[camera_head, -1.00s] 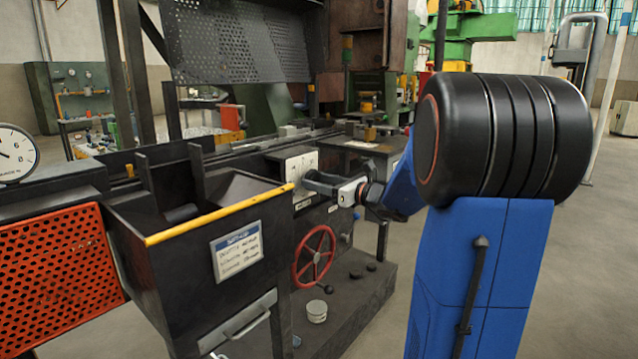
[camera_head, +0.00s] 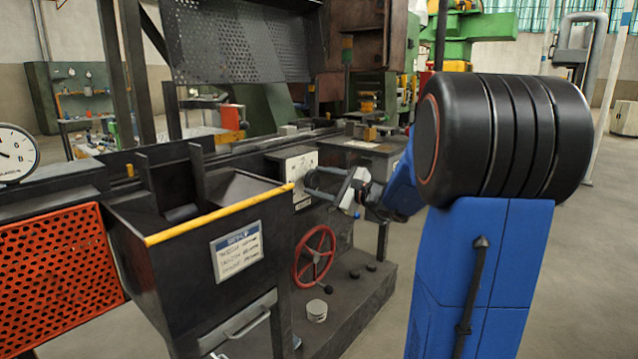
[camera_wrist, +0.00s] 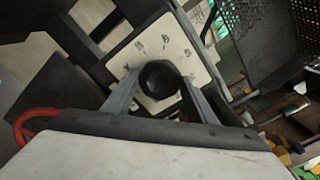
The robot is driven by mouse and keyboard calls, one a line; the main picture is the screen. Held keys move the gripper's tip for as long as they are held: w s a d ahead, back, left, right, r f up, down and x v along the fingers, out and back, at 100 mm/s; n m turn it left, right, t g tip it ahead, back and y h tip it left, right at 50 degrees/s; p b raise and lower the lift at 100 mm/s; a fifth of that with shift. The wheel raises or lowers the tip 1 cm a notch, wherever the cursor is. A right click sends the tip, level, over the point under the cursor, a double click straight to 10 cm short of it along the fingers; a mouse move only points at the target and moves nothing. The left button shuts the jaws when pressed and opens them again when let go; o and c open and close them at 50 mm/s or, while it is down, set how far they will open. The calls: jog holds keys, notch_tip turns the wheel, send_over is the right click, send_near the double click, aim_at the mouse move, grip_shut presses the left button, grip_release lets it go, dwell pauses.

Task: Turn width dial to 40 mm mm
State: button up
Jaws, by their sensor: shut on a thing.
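The width dial is a round black knob (camera_wrist: 159,80) on a pale plate with dark markings (camera_wrist: 170,40), which looks tilted in the wrist view. The same plate (camera_head: 304,163) shows in the head view on the front of the dark machine. My gripper (camera_wrist: 160,84) is shut on the knob, with one finger on each side of it. In the head view my gripper (camera_head: 314,183) reaches in from the right to the plate, and its fingers hide most of the knob. The scale figures and the dial setting are too small to read.
A red handwheel (camera_head: 314,256) sits below the plate. A black hopper with a yellow edge (camera_head: 218,212) and a sign (camera_head: 237,251) stands just left of my gripper. A red perforated guard (camera_head: 55,280) and a gauge (camera_head: 15,153) are farther left. Open floor lies at right.

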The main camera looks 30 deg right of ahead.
jog(key=n, duration=0.7)
jog(key=shift+f, duration=0.1)
jog(key=n, duration=0.6)
jog(key=shift+n, duration=0.4)
jog(key=n, duration=0.6)
jog(key=shift+f, duration=0.1)
jog(key=n, duration=0.6)
jog(key=shift+n, duration=0.4)
jog(key=o, duration=1.1)
jog(key=shift+c, duration=0.2)
jog(key=shift+d, duration=0.1)
